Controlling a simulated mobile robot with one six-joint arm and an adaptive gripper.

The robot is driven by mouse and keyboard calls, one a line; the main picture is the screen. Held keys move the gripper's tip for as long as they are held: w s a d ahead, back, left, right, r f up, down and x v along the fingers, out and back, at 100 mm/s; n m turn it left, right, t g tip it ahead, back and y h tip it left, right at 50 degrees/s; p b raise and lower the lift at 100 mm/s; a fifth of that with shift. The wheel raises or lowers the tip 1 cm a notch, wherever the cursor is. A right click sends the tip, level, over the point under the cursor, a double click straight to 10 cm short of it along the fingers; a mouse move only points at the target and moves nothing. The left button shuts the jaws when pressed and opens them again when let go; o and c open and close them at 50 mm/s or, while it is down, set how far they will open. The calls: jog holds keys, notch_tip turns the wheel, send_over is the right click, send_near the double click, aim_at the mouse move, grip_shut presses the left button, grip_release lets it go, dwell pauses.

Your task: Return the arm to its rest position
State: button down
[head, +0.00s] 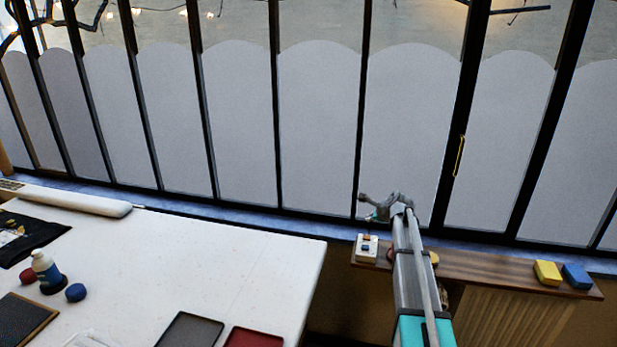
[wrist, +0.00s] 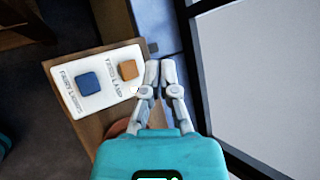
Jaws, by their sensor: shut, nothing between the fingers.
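My gripper (wrist: 161,68) is shut and empty in the wrist view. Its fingertips are beside the orange button's end of a white switch panel (wrist: 105,70), which has a blue button (wrist: 88,83) and an orange button (wrist: 128,69). In the head view my gripper (head: 372,208) is at the end of my outstretched arm, in front of the window and near the panel (head: 366,256). I cannot tell how high it is above the shelf. My arm hides part of the shelf.
The wooden shelf (head: 470,266) runs below the window (head: 320,120), with a yellow block (head: 547,273) and a blue block (head: 577,276) at its right. A white table (head: 230,270) at the left holds a bottle (head: 45,267), a grey tray (head: 190,330) and a red tray (head: 253,337).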

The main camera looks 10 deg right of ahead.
jog(key=s+a+f+n+g+h, duration=0.1)
jog(key=s+a+n+g, duration=0.2)
jog(key=s, duration=0.9)
jog(key=s+a+f+n+g+h, duration=0.1)
jog(key=s+a+f+n+g, duration=0.1)
jog(key=s+a+n, duration=0.8)
jog(key=s+a+f+n+g+h, duration=0.1)
jog(key=s+a+n, duration=0.6)
jog(key=s, duration=0.8)
jog(key=f+n+g, duration=0.1)
jog(key=n+g, duration=0.1)
jog(key=n, duration=0.1)
jog(key=shift+s+f+g, duration=0.15)
jog(key=shift+f+g, duration=0.1)
jog(key=shift+g, duration=0.05)
